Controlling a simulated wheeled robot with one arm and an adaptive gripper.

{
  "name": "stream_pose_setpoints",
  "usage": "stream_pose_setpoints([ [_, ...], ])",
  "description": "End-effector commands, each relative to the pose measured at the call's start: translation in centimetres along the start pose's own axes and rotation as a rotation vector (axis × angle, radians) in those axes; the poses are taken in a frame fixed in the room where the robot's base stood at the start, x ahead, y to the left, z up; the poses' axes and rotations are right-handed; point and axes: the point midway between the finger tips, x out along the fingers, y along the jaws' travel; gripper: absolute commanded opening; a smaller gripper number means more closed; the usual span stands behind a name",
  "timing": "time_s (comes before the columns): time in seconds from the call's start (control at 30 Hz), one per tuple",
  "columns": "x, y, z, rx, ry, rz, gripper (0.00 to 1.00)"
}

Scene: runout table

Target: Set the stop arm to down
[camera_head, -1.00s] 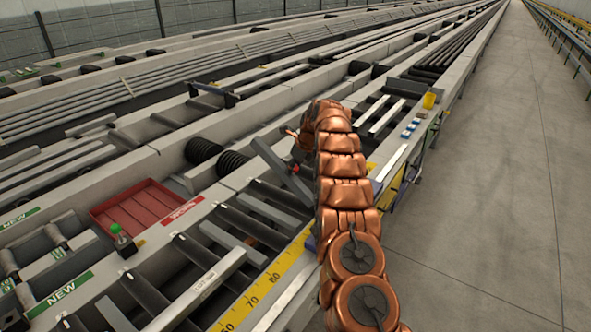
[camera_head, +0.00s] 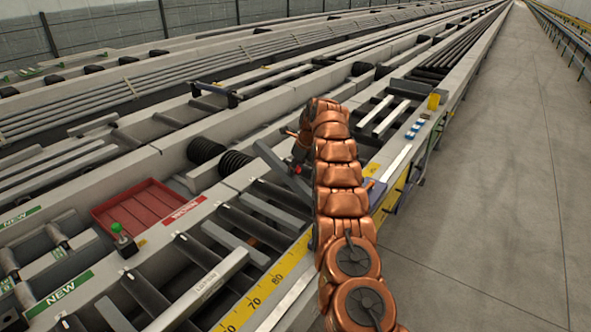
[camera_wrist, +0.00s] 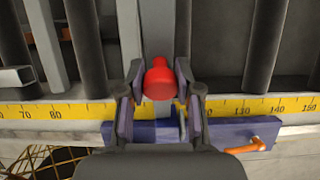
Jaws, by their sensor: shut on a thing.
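The stop arm (camera_head: 274,160) is a grey bar that slants up over the rollers in the head view, beside my copper arm. In the wrist view its grey bar (camera_wrist: 158,30) runs away from me, with a red knob (camera_wrist: 158,78) at the near end. My gripper (camera_wrist: 158,92) has its two fingers on either side of the knob end and is shut on it. In the head view my own arm hides most of the gripper and the lower end of the bar.
A yellow scale (camera_wrist: 60,112) runs along the table's front edge. A blue bracket (camera_wrist: 225,130) with an orange handle (camera_wrist: 262,143) sits just below it. A red tray (camera_head: 150,208) and a green button (camera_head: 117,228) lie left. The aisle floor (camera_head: 500,200) is clear.

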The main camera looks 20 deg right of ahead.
Motion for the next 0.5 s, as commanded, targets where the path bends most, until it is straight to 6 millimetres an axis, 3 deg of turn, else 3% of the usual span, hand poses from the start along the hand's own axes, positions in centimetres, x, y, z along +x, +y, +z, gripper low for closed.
stream_pose_setpoints([
  [0.27, -0.04, -0.04, -0.05, 0.001, 0.0, 0.0, 0.58],
  [0.5, -0.04, -0.07, -0.05, 0.001, 0.0, -0.001, 0.59],
])
